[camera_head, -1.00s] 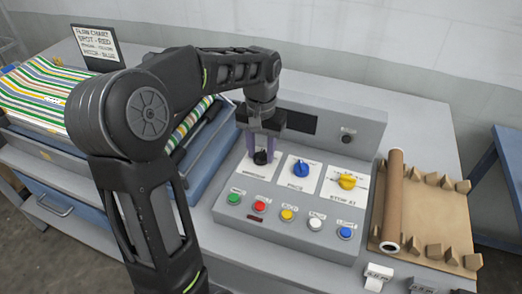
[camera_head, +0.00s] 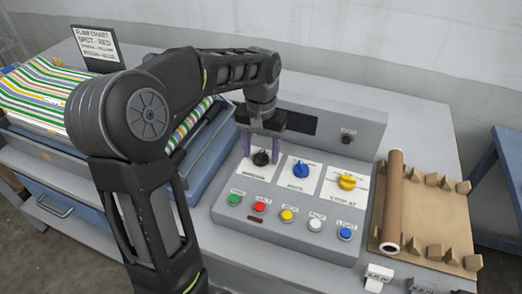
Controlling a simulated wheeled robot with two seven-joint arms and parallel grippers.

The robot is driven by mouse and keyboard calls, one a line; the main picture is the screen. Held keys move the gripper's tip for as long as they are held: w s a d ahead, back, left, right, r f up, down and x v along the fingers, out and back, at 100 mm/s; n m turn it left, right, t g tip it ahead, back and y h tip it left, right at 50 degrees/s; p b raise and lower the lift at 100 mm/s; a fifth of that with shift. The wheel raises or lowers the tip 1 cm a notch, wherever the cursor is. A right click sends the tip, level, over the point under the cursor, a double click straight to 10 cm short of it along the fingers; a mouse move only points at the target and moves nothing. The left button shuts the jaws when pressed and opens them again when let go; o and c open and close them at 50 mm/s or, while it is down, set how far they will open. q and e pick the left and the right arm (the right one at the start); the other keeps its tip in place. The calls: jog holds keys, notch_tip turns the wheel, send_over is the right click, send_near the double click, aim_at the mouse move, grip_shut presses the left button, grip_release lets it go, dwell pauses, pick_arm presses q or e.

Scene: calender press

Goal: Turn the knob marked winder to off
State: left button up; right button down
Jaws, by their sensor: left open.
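A grey control panel (camera_head: 300,243) stands on the bench in the middle of the head view. A black knob (camera_head: 261,158) sits on the left white plate of its upper row; the lettering under it is blurred and may read winder. My left gripper (camera_head: 260,152) is open just above and behind the black knob, one purple finger on each side, apart from it as far as I can see. A blue knob (camera_head: 300,171) and a yellow knob (camera_head: 347,182) sit on the plates to its right. My right gripper is not in view.
Below the knobs is a row of push buttons, including a green one (camera_head: 234,198) and a red one (camera_head: 260,207). A brown roll (camera_head: 392,200) lies in a cardboard holder at the right. Striped material (camera_head: 40,95) and a sign (camera_head: 96,45) are at the left.

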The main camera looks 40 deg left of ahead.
aim_at(261, 154)
pick_arm(q)
jog(key=shift+r, duration=3.95)
